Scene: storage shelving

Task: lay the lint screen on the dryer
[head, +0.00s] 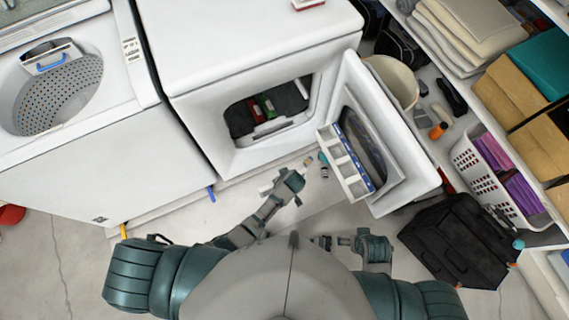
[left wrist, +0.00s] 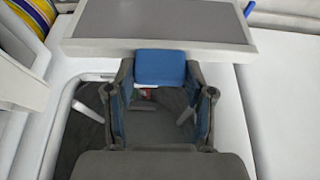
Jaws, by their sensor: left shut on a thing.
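In the left wrist view, the lint screen (left wrist: 160,22) is a flat grey panel in a white frame, with a blue tab. My left gripper (left wrist: 160,72) is shut on that tab, its fingers on either side. In the head view, my left gripper (head: 292,182) is in front of the dryer, left of its open door; the screen cannot be made out clearly there. The white dryer (head: 240,45) stands in the middle, its front opening showing a dark drum with red and green items. My right gripper (head: 328,242) is low in the middle, too small to read.
The open dryer door (head: 415,165) swings out to the right, with a compartmented white rack (head: 343,165) on its inner side. A white washer (head: 90,150) is at left. A black case (head: 460,245), laundry basket (head: 530,210) and shelves crowd the right. The floor at lower left is mostly clear.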

